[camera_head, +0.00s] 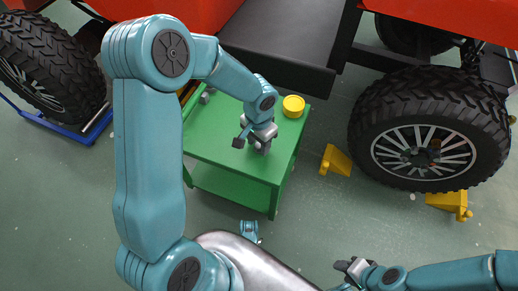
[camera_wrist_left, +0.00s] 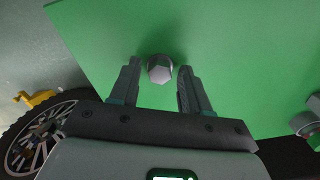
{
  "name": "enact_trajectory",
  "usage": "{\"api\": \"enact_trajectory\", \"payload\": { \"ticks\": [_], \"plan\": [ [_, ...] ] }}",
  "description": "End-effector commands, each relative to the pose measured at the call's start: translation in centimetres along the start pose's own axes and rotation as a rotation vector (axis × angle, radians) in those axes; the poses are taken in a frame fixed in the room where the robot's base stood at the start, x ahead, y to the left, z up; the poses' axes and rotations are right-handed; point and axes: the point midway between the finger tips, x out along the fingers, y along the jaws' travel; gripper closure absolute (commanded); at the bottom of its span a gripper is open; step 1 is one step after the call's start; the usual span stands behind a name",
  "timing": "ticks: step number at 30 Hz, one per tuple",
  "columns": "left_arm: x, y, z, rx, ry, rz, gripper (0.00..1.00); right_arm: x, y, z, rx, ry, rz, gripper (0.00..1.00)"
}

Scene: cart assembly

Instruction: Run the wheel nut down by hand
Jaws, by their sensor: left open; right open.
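A grey hex-headed wheel nut (camera_wrist_left: 160,68) stands on the green table (camera_wrist_left: 235,50) in the left wrist view. My left gripper (camera_wrist_left: 158,88) is open, with its two fingers either side of the nut, and gaps show between them. In the head view my left gripper (camera_head: 260,145) is low over the green table (camera_head: 225,150), and the nut is hidden there. The wheel (camera_head: 382,115) on the red vehicle stands at the right; its hub is dark with small coloured spots. My right gripper (camera_head: 350,268) is open and empty at the bottom, away from the wheel.
A second grey metal part (camera_wrist_left: 305,122) is on the table at the wrist view's right edge. A yellow round container (camera_head: 293,106) stands at the table's back right corner. Yellow chocks (camera_head: 336,160) sit by the wheel. Another wheel (camera_head: 50,75) is on a blue stand (camera_head: 75,132) at left.

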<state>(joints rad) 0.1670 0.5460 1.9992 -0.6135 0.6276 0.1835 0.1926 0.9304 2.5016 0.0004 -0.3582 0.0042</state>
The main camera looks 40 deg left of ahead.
Motion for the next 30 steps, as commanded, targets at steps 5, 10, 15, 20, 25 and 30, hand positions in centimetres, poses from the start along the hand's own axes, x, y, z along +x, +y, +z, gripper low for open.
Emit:
{"api": "enact_trajectory", "payload": {
  "ticks": [5,10,15,20,25,30],
  "plan": [
    [-0.1,0.0,0.0,0.000,0.000,0.000,0.73,-0.1,0.0,0.0,0.000,0.000,0.000,0.57],
    [-0.1,0.0,0.0,0.000,0.000,0.000,1.00,-0.1,-0.1,0.0,-0.001,0.000,0.000,0.57],
    [-1.0,0.0,0.0,0.000,0.000,0.000,1.00,-0.7,-0.3,0.0,-0.001,-0.001,0.000,0.57],
    [-3.1,0.0,0.0,0.000,0.000,0.000,1.00,-2.3,-0.9,0.0,-0.001,-0.001,0.000,0.57],
    [-4.5,0.0,0.0,0.000,0.000,0.000,1.00,-3.3,-1.2,0.0,-0.001,-0.001,0.000,0.57],
    [-4.3,0.0,0.0,0.000,0.000,0.000,1.00,-3.0,-1.1,0.0,-0.001,-0.001,0.000,0.57]
  ]
}}
